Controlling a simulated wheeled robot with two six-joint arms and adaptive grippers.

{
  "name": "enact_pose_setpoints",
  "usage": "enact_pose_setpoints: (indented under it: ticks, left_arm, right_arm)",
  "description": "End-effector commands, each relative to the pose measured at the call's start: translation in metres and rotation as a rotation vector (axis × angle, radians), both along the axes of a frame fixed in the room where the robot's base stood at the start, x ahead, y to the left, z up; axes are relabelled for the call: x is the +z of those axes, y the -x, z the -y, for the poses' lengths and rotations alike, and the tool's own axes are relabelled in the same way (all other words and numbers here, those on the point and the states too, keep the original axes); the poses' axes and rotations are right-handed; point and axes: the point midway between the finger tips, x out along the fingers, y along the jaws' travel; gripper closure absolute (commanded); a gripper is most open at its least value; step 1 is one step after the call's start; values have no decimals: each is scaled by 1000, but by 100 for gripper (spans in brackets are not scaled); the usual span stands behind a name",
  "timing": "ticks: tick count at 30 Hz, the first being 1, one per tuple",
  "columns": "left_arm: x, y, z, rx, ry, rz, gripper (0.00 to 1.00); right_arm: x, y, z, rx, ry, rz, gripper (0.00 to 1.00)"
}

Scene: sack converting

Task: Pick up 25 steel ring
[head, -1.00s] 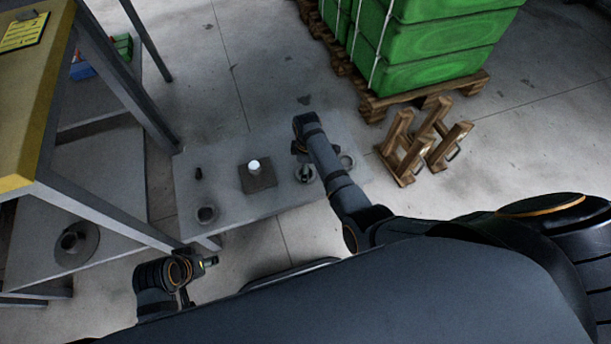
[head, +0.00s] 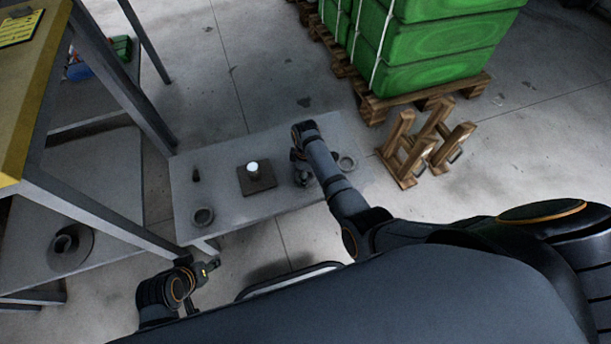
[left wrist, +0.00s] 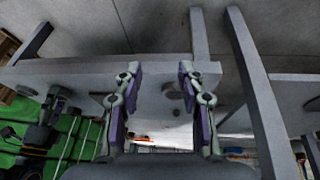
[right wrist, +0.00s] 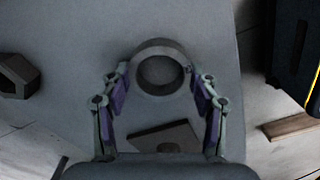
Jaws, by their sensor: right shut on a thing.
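A grey steel ring (right wrist: 158,47) sits between the fingers of my right gripper (right wrist: 160,76) in the right wrist view. The gripper is shut on it. I cannot tell whether the ring touches the low table. In the head view my right gripper (head: 301,164) is over the right half of the table, and the arm partly hides what is under it. Another round part (head: 346,162) lies just right of it, and a ring-like part (head: 203,216) lies near the table's left front. My left gripper (left wrist: 158,78) is open and empty, its fingers spread.
The low grey table (head: 225,155) bears a dark square plate (head: 262,187) with a white-topped piece and a small dark part (head: 196,175). A steel-framed bench (head: 85,207) stands left. Wooden stands (head: 413,157) and green stacked containers on a pallet (head: 428,93) stand right.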

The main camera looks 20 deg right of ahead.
Motion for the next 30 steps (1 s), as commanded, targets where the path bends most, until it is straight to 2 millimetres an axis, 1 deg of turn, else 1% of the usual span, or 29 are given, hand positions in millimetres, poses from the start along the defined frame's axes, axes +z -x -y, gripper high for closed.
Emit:
enact_pose_setpoints:
  ticks: [6, 11, 14, 17, 18, 19, 21, 25, 27, 29, 30]
  left_arm:
    - [1, 0, 0, 0, 0, -1, 60]
    - [9, 0, -2, -3, -8, -22, 60]
    - [20, 2, -5, -6, -24, -63, 60]
    - [39, 5, -11, -10, -49, -132, 60]
    - [50, 7, -14, -10, -64, -167, 60]
    - [47, 9, -17, -8, -73, -193, 60]
    - [27, 8, -23, 3, -89, -220, 60]
    - [-1, 9, -38, 20, -125, -267, 60]
    - [-30, 14, -44, 26, -135, -269, 60]
    - [-50, 18, -49, 30, -144, -264, 60]
    - [-63, 23, -53, 32, -150, -262, 60]
  right_arm:
    - [1, 0, 0, 0, 0, 0, 86]
    - [8, 0, 0, 0, 0, 1, 86]
    - [18, -1, 0, 0, 0, 1, 86]
    - [33, -1, 0, 0, 0, 1, 86]
    - [41, -1, 0, 0, 0, 0, 86]
    - [43, 1, 0, 0, 0, -1, 86]
    - [48, 7, -1, 0, 0, -2, 86]
    - [62, 17, -1, 0, 0, -2, 86]
    - [61, 20, -2, 0, 0, 0, 86]
    - [65, 23, -2, 0, 0, -1, 86]
    - [67, 25, -2, 0, 0, -1, 86]
